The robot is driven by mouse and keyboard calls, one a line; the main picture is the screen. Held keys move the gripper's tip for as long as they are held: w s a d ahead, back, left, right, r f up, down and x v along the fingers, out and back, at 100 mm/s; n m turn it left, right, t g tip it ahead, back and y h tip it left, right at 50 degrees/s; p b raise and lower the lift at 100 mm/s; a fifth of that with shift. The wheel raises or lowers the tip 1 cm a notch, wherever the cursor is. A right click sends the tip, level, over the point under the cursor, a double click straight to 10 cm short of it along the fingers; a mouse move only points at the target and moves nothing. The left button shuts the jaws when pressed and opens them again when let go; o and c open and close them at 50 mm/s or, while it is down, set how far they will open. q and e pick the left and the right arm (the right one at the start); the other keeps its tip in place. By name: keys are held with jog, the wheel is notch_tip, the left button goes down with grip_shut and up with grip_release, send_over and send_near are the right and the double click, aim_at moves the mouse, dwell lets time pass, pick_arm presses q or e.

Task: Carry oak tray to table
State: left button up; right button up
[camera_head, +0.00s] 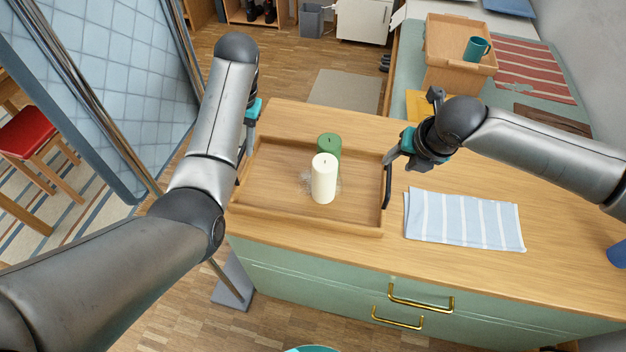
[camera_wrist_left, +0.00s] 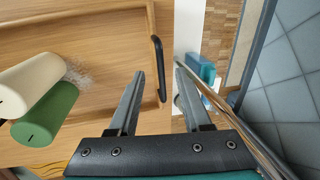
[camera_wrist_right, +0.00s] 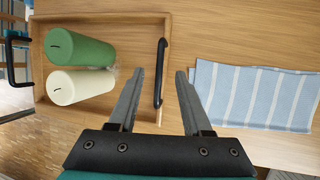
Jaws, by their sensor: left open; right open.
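The oak tray (camera_head: 290,218) lies on the wooden top of a green drawer cabinet, with a black handle at each short end. A white candle (camera_head: 324,179) and a green candle (camera_head: 330,144) stand in it. My right gripper (camera_head: 393,160) is open by the tray's right handle (camera_wrist_right: 160,72); in the right wrist view (camera_wrist_right: 160,80) the handle shows between its fingers. My left gripper (camera_wrist_left: 160,85) is open near the tray's left handle (camera_wrist_left: 158,68), which shows between its fingertips. In the head view my left arm mostly hides that gripper.
A blue-and-white striped cloth (camera_head: 463,221) lies right of the tray. A blue object (camera_head: 617,254) is at the right edge. The cabinet (camera_head: 300,275) has gold handles. Behind stands a wooden box (camera_head: 447,40) with a teal mug (camera_head: 476,48). A red-seated stool (camera_head: 28,132) is at left.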

aim_at(390, 167)
pick_arm(q)
jog(key=shift+w+a+f, duration=0.1)
jog(key=shift+a+f, duration=0.15)
jog(key=shift+f, duration=0.9)
jog(key=shift+s+a+f, duration=0.1)
jog(key=shift+a+f, duration=0.1)
jog(key=shift+f, duration=0.9)
jog(key=shift+w+a+f, duration=0.1)
jog(key=shift+a+f, duration=0.15)
jog(key=shift+f, duration=0.9)
pick_arm(e)
jog(key=shift+x, duration=3.45)
pick_arm(q)
jog(key=shift+c, duration=0.4)
pick_arm(e)
jog(key=shift+c, duration=0.3)
pick_arm(q)
grip_shut()
pick_arm(e)
grip_shut()
pick_arm(q)
jog(key=shift+w+r, duration=0.1)
jog(key=shift+r, duration=0.05)
pick_arm(e)
jog(key=shift+w+r, duration=0.15)
jog(key=shift+r, duration=0.05)
